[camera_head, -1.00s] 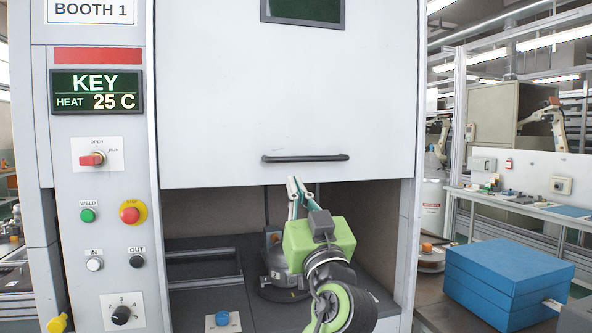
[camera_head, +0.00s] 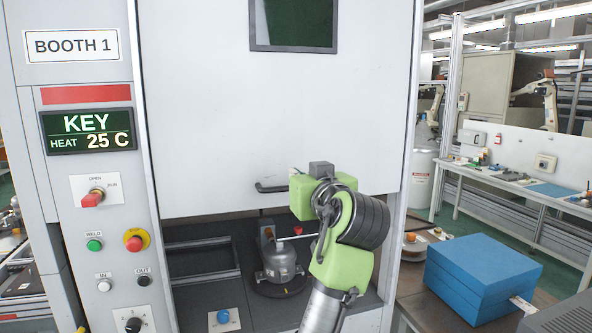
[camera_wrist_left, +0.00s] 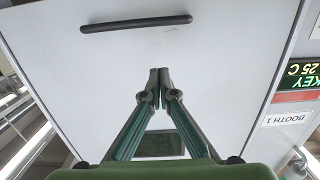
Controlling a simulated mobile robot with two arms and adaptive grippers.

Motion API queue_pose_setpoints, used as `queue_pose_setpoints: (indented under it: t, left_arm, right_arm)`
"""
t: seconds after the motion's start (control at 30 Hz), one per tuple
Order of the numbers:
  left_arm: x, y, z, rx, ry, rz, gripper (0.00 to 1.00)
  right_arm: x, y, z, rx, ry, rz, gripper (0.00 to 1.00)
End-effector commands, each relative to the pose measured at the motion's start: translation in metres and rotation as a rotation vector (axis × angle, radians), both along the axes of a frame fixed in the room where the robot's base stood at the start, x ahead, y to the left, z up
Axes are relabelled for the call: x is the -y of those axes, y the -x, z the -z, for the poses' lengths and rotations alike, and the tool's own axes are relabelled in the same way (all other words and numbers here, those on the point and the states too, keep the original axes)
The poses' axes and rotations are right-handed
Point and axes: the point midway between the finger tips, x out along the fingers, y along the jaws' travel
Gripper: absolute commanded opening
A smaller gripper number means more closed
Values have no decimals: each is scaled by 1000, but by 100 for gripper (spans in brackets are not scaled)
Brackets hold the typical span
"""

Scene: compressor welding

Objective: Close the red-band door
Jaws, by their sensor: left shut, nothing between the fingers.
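The white door (camera_head: 200,120) of Booth 1, beside the panel with the red band (camera_head: 86,94), is partly lowered, with an open gap below its bottom edge. Its black bar handle (camera_head: 270,187) is partly hidden behind my left gripper (camera_head: 322,182). The wrist view, upside down, shows the whole handle (camera_wrist_left: 136,23) and the closed fingertips of my left gripper (camera_wrist_left: 160,80) in front of the door face. The fingers are empty; I cannot tell whether they touch the door. My right gripper is not in view.
A grey compressor (camera_head: 280,262) sits inside the booth below the door. The panel at left has a red selector switch (camera_head: 96,195) and buttons. A blue box (camera_head: 482,275) stands on a bench at right.

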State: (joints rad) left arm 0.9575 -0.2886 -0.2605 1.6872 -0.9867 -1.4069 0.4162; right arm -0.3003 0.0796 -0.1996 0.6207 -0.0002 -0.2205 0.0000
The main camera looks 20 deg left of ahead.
Motion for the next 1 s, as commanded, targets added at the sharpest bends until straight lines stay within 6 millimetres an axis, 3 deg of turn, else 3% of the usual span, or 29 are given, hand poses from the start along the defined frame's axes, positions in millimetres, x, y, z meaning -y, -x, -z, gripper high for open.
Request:
queue_pose_setpoints:
  t: [0.03, 0.37, 0.4, 0.63, 1.0]
  left_arm:
    - [-8, -8, -5, -3, -4, -5, 0]
    - [-47, -66, -2, -2, -4, -4, 0]
    - [-46, -66, 11, -7, -3, -2, 0]
    - [-48, -69, 37, -1, -2, -2, 0]
    - [-48, -69, 43, 2, 0, -1, 0]
  right_arm:
    - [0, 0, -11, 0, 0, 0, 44]
    - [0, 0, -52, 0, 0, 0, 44]
    - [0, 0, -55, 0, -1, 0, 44]
    - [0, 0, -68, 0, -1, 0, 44]
    - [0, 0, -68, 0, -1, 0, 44]
